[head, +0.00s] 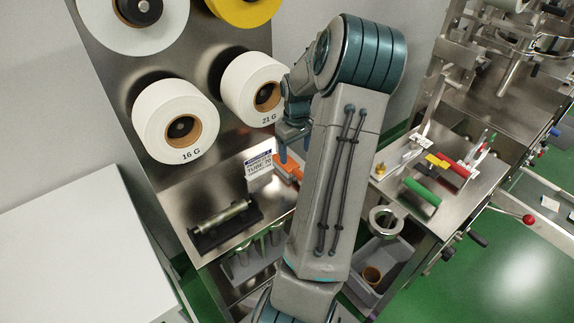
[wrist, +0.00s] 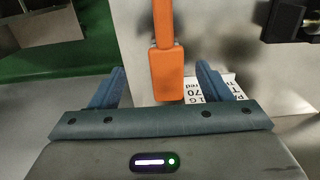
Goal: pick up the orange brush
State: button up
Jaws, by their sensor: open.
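The orange brush (head: 289,167) lies on the metal shelf in the head view, partly hidden behind my gripper and arm. In the wrist view its orange handle (wrist: 166,75) runs from the top edge down between my two fingers. My gripper (head: 294,153) is open and points down over the brush. In the wrist view the gripper (wrist: 160,82) has one blue finger on each side of the handle, with a gap on both sides. I cannot tell how high the fingertips are above the shelf.
A white printed card (head: 259,164) stands beside the brush. A black stand with a metal roller (head: 226,216) is to the left. White tape rolls (head: 176,121) hang on the panel above. A green-handled tool (head: 421,193) and a grey bin (head: 374,264) are to the right.

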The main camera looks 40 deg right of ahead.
aim_at(293, 167)
notch_tip(293, 167, down, 3)
jog(key=shift+r, duration=0.15)
jog(key=shift+a+f+p, duration=0.2)
jog(key=shift+f+p, duration=0.1)
jog(key=shift+f, duration=1)
jog(key=shift+a+f+p, duration=0.2)
jog(key=shift+f+p, duration=0.05)
jog(key=shift+f, duration=1.05)
jog(key=c, duration=1.1)
